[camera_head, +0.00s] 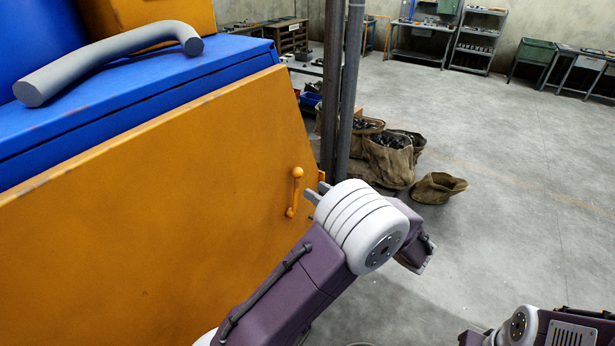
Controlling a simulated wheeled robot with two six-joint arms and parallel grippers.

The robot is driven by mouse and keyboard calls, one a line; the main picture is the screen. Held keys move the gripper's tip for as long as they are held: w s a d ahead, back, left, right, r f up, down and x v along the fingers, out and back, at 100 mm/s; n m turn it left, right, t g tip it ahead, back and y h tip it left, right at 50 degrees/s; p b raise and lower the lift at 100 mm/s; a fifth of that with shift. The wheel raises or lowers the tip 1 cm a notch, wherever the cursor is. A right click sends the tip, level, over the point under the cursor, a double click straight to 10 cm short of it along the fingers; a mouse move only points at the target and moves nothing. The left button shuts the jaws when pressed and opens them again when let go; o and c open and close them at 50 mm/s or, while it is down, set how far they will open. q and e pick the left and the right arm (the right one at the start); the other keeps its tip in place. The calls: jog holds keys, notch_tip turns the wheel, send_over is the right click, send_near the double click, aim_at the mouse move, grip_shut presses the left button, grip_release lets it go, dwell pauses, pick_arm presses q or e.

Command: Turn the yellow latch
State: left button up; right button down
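The yellow latch (295,192) is a small upright handle near the right end of the yellow-orange panel of the big blue machine. Its top end is a round knob and its lower end sits against the panel. My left gripper (317,192) is just right of the latch, with its grey fingertips pointing left towards it. The two tips show apart, with nothing seen between them. They look clear of the latch. The white wrist hides the rest of the gripper. Part of my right arm shows at the bottom right corner, but its gripper is out of view.
The orange panel (180,190) slopes under a blue top with a thick grey bar (110,58). Dark posts (342,90) stand just behind the panel's right edge. Brown sacks (390,160) sit on the floor beyond. Open grey floor (510,190) lies to the right, with benches and shelves along the wall.

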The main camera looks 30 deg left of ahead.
aim_at(295, 194)
pick_arm(q)
jog(key=p+x, duration=0.1)
jog(key=x, duration=0.5)
jog(key=shift+w+f+p, duration=0.15)
jog(key=shift+f+p, duration=0.05)
jog(key=shift+p, duration=0.1)
jog(key=shift+w, duration=0.15)
grip_shut()
dwell(0.8)
